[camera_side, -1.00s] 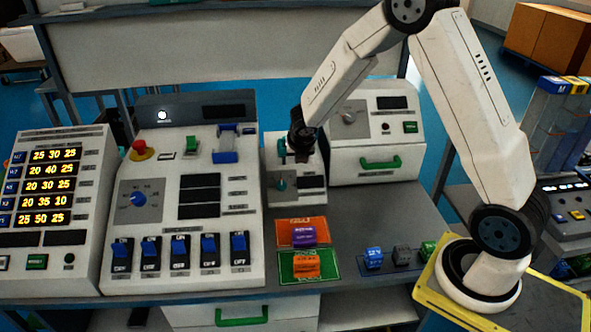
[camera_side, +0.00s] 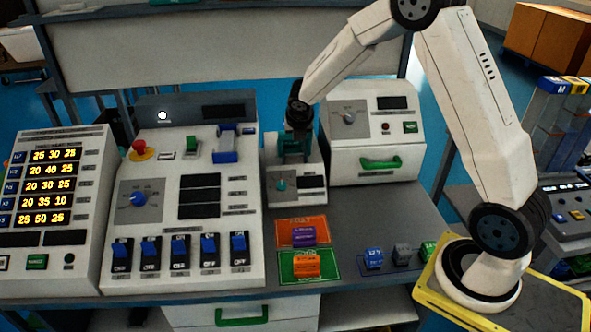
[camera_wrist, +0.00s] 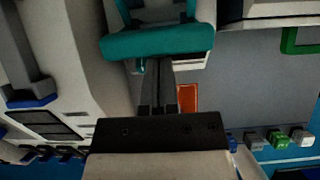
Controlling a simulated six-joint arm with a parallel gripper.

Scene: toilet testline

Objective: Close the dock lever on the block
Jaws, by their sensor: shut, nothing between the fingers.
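The dock (camera_side: 312,183) is a small white unit with a teal knob (camera_side: 281,184), between the large switch panel and another white machine. Its teal lever (camera_side: 290,148) is at the top, partly covered by my gripper (camera_side: 299,128). In the wrist view, the lever is a wide teal bar (camera_wrist: 157,43) with two side arms. My gripper's fingers (camera_wrist: 158,68) are together and empty, their tips at the bar's near edge; I cannot tell if they touch it. A block inside the dock cannot be made out.
A purple block (camera_side: 303,236) lies on an orange mat, and an orange block (camera_side: 306,266) on a green mat (camera_side: 332,272). Blue (camera_side: 373,258), grey (camera_side: 402,254) and green (camera_side: 428,248) blocks stand right. The switch panel (camera_side: 147,215) is close on the dock's left.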

